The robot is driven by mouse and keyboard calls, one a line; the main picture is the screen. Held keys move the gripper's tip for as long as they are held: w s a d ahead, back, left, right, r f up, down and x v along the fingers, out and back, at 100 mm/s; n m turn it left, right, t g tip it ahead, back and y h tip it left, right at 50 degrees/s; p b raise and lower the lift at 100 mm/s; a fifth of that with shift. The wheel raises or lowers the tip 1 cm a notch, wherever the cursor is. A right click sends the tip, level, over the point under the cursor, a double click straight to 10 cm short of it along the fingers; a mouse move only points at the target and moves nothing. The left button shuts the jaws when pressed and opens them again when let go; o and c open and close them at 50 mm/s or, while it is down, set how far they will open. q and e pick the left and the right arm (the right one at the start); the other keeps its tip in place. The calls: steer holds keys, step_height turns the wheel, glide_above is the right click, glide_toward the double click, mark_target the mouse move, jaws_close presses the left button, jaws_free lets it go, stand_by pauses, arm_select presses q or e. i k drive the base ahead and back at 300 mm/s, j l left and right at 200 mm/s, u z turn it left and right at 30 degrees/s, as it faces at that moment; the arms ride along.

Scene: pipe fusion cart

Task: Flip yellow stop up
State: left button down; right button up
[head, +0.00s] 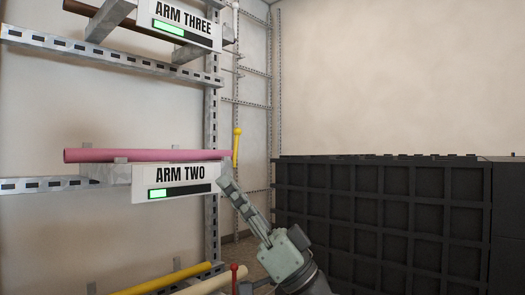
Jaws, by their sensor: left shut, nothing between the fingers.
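The yellow stop (236,146) is a thin rod with a round knob on top. It stands upright at the right end of the pink pipe (150,155) on the arm two level. My left gripper (226,174) reaches up from below, shut and empty. I cannot tell whether the tips touch the stop. My right gripper is not in view.
A red stop (234,272) and yellow pipes (165,280) are on the level below. The ARM THREE sign (182,22) hangs above. A large black gridded crate (380,215) fills the right side. Open space lies above it, before the wall.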

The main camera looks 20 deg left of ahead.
mark_target(237, 131)
steer(key=i, duration=1.1)
